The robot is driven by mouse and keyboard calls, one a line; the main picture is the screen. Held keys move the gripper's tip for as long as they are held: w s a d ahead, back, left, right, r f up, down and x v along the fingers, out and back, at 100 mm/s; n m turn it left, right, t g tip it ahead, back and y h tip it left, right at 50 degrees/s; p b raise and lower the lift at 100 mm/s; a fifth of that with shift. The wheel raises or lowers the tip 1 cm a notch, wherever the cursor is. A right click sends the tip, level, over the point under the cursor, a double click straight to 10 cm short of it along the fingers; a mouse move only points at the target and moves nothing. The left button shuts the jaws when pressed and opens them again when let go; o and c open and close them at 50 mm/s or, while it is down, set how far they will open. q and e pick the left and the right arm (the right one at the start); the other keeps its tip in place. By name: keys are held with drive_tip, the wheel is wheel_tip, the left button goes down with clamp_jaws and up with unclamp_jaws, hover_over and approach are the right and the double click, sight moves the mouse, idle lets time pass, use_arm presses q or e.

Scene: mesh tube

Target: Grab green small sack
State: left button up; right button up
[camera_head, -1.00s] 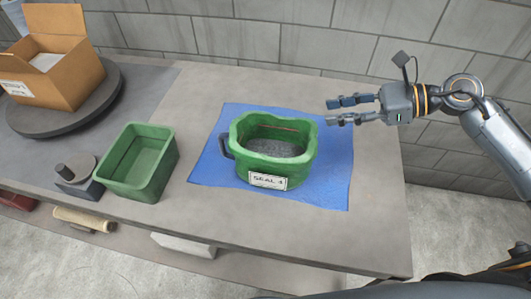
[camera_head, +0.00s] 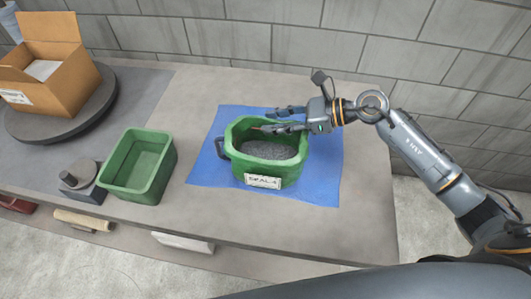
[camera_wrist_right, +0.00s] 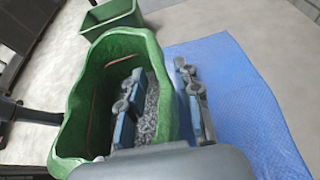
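The green small sack (camera_head: 290,165) stands upright on a blue mat, its top open, with grey granules (camera_head: 265,149) inside. A white label (camera_head: 263,181) is on its front and a dark handle on its left side. My right gripper (camera_head: 276,120) is at its far right rim, fingers pointing left. In the right wrist view the gripper (camera_wrist_right: 160,108) is open. One finger is over the inside and the other is outside, with the sack's wall (camera_wrist_right: 166,85) between them. I cannot tell whether either finger touches it. My left gripper is not in view.
The blue mat (camera_head: 325,178) lies on a grey table (camera_head: 360,215). A green bin (camera_head: 140,180) and a dark weight-like object (camera_head: 82,180) stand left of it. An open cardboard box (camera_head: 62,80) sits on a round dark turntable (camera_head: 45,128). A tiled wall is behind.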

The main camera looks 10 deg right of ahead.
clamp_jaws()
drive_tip(key=shift+r, duration=0.15)
idle(0.5)
